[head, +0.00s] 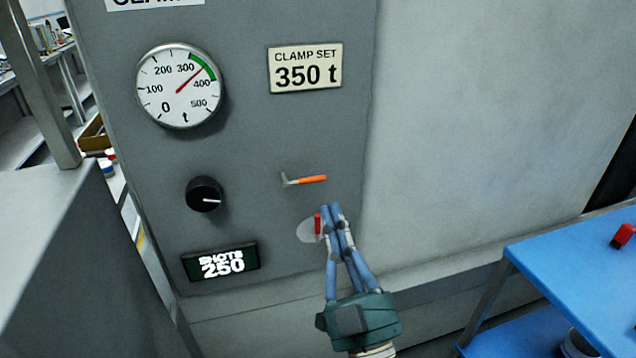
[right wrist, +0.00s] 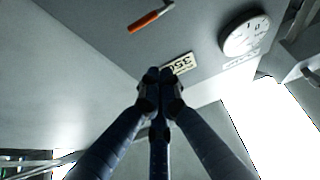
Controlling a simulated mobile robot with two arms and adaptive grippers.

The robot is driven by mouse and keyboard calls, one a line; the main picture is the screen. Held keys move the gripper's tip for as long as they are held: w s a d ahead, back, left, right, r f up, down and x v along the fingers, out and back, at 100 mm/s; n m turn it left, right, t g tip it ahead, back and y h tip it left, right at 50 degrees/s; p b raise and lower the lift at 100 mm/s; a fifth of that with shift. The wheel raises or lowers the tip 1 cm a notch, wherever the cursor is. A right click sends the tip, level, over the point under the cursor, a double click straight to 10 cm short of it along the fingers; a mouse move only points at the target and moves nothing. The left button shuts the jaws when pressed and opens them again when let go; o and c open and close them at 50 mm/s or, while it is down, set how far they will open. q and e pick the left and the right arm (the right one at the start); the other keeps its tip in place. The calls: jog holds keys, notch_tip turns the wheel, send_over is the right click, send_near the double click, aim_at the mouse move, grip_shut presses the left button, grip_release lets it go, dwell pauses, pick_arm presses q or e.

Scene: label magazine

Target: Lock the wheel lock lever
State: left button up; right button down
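A small lever with an orange handle and a grey pivot end (head: 312,179) sits on the grey machine panel, its handle pointing right and nearly level. It also shows in the right wrist view (right wrist: 146,21). Below it is a light round plate (head: 305,232) with an upright red handle (head: 318,224), partly hidden by my fingers. No label tells which one is the wheel lock lever. My right gripper (head: 331,208) is shut with nothing seen between its fingertips. It is below the orange lever and just right of the red handle; whether it touches the red handle I cannot tell. My left gripper is out of view.
The panel (head: 245,150) holds a round gauge (head: 180,86), a "CLAMP SET 350 t" sign (head: 305,68), a black knob (head: 205,195) and a "SHOTS 250" display (head: 220,263). A blue table (head: 570,275) with a red object (head: 622,236) stands at right.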

jog(key=shift+r, duration=0.15)
notch_tip(320, 180, up, 5)
jog(key=p, duration=0.4)
send_over(318, 181)
jog(key=s, duration=0.4)
jog(key=shift+w+f, duration=0.25)
jog(key=shift+f, duration=0.4)
jog(key=shift+w+f, duration=0.3)
jog(key=shift+f, duration=0.4)
jog(key=shift+w+f, duration=0.25)
jog(key=shift+f, duration=0.4)
